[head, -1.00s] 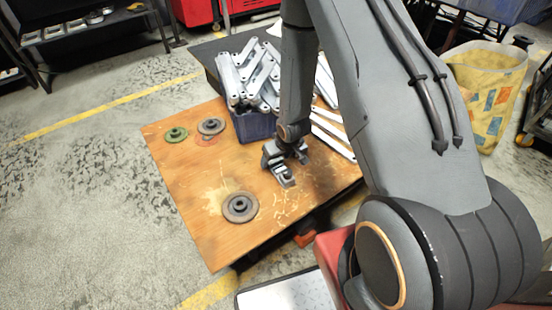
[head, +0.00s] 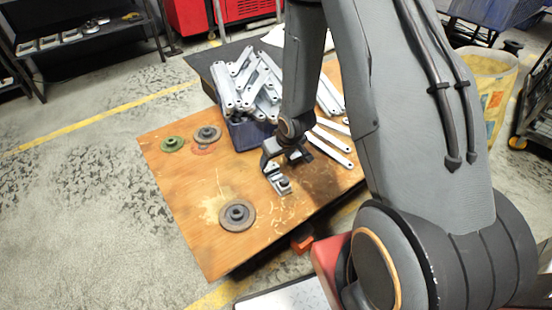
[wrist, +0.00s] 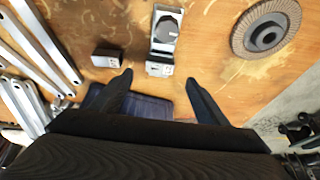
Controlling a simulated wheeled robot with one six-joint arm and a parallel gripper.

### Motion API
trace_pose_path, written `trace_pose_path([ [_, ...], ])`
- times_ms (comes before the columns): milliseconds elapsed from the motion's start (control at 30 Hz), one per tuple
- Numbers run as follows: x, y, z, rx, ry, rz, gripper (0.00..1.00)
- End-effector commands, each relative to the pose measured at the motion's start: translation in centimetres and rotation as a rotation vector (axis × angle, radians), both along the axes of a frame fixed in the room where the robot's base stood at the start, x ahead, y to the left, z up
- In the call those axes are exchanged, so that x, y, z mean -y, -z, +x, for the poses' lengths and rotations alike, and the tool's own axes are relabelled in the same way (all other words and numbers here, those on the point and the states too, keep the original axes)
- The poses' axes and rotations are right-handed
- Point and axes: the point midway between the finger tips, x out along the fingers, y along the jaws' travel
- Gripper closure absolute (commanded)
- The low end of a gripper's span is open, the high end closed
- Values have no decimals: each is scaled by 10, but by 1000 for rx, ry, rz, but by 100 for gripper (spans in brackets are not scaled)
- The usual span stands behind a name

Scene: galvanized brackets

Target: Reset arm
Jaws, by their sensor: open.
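My gripper (head: 283,157) is over the wooden table (head: 185,195), with its fingers apart and nothing between them. In the wrist view my gripper (wrist: 158,80) shows its two dark fingers spread on either side of a small metal device. This metal device with a dark round knob (wrist: 167,30) lies on the table just beyond the fingertips. It also shows in the head view (head: 278,183), just below my gripper. A dark blue bin (head: 243,135) heaped with galvanized brackets (head: 250,82) stands behind my gripper.
Three discs lie on the table: a grey one (head: 237,214), a green one (head: 172,144) and another (head: 206,135). Loose brackets (head: 330,140) lie at the right.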

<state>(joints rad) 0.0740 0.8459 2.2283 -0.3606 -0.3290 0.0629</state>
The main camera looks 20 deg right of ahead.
Motion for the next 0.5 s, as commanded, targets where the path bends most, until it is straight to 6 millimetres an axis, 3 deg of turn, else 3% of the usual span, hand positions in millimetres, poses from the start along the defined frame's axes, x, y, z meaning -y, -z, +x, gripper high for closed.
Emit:
trace_pose_path([
  [267,0,-2,0,-1,1,-2,32],
  [367,2,-17,-3,-10,9,-12,32],
  [500,8,-64,-16,-49,41,-41,32],
])
